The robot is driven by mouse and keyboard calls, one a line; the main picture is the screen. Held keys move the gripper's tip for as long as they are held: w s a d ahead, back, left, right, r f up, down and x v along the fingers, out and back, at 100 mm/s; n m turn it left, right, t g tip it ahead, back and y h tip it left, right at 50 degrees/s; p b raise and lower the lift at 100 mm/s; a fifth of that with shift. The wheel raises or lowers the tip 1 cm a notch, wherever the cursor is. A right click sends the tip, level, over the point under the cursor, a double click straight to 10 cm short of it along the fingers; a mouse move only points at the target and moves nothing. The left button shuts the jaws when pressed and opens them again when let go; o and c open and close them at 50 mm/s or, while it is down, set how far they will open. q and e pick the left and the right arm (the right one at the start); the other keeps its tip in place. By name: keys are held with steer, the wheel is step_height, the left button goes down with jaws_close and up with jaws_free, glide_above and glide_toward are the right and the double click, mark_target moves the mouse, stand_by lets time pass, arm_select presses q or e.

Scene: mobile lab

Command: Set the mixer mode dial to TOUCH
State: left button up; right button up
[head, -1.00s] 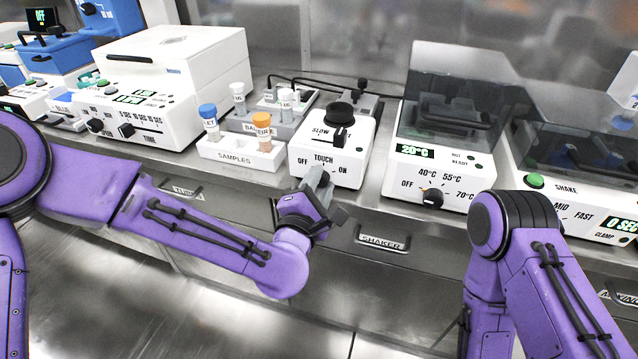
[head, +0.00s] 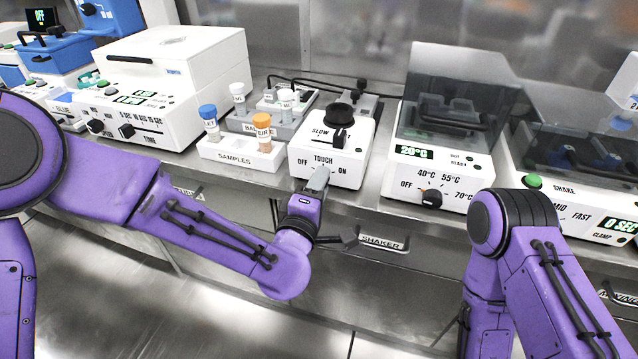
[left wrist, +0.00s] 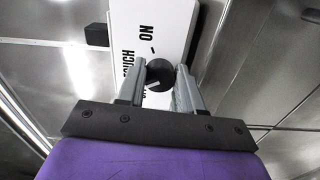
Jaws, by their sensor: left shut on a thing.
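The white mixer (head: 352,172) stands on the bench, with a black cup on top and a slider marked SLOW. Its front panel is marked OFF, TOUCH and ON. My left gripper (head: 319,178) is at this panel just below TOUCH and covers the mode dial in the head view. In the left wrist view, the black mode dial (left wrist: 158,73) sits between the fingertips of my left gripper (left wrist: 164,72), which is shut on it. A small light mark shows on the dial's lower left, but I cannot tell its setting surely. My right gripper is out of view.
A SAMPLES rack (head: 240,158) with capped vials stands just left of the mixer. A heater with a clear lid (head: 437,180) stands to the right. The SHAKER drawer handle (head: 384,243) sticks out below the bench edge, near my left wrist.

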arm_select(q)
steer(key=m, duration=0.5)
steer(key=shift+f+m+p, duration=0.1)
steer(key=shift+m+p, duration=0.2)
stand_by(0.5)
steer(key=o, duration=1)
steer(key=shift+o, duration=0.2)
steer(key=v, duration=1)
steer(key=shift+s, duration=0.3)
steer(key=shift+m, duration=0.3)
